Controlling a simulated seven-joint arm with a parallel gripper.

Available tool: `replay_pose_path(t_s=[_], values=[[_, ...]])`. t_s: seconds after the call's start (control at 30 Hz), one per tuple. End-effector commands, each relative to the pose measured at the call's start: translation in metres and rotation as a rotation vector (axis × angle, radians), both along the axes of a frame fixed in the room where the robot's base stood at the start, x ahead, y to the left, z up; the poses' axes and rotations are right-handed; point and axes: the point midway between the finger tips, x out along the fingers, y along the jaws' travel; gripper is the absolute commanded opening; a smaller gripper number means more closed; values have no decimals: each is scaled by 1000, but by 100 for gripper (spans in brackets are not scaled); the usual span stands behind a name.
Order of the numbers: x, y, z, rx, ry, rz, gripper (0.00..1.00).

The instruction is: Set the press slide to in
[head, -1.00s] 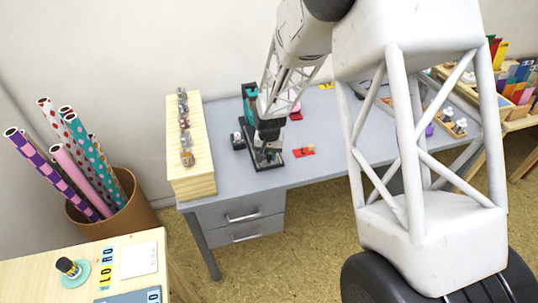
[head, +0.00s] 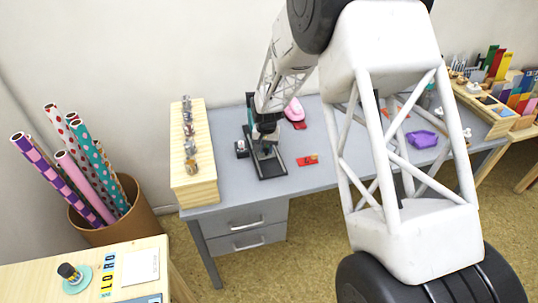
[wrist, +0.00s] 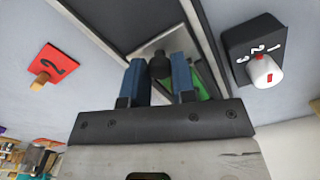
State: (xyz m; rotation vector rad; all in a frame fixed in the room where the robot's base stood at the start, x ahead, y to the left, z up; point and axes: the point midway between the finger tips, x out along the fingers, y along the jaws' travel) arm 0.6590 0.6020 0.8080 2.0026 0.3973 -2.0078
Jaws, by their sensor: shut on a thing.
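The press (head: 250,115) stands on the grey desk, with a teal-and-black upright and a dark framed base (head: 272,174). A dark round knob (wrist: 160,66) stands on the slide. My gripper (head: 266,147) is low over the base, near the upright. In the wrist view its blue fingers (wrist: 161,78) are closed around the knob, one on each side. The arm hides part of the press in the head view. A green patch shows behind the right finger.
A black dial box (wrist: 255,50) numbered in white stands beside the base; it is left of the press in the head view (head: 241,148). A wooden stand (head: 195,180) with stamps is at the left.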

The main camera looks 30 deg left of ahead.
Motion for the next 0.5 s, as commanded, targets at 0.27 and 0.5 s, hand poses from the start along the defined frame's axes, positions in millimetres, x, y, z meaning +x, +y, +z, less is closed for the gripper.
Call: replay_pose_path(t_s=[0.27, 0.5], values=[[3, 3, 1, 5, -4, 0, 0], [3, 3, 1, 4, -4, 0, 50]])
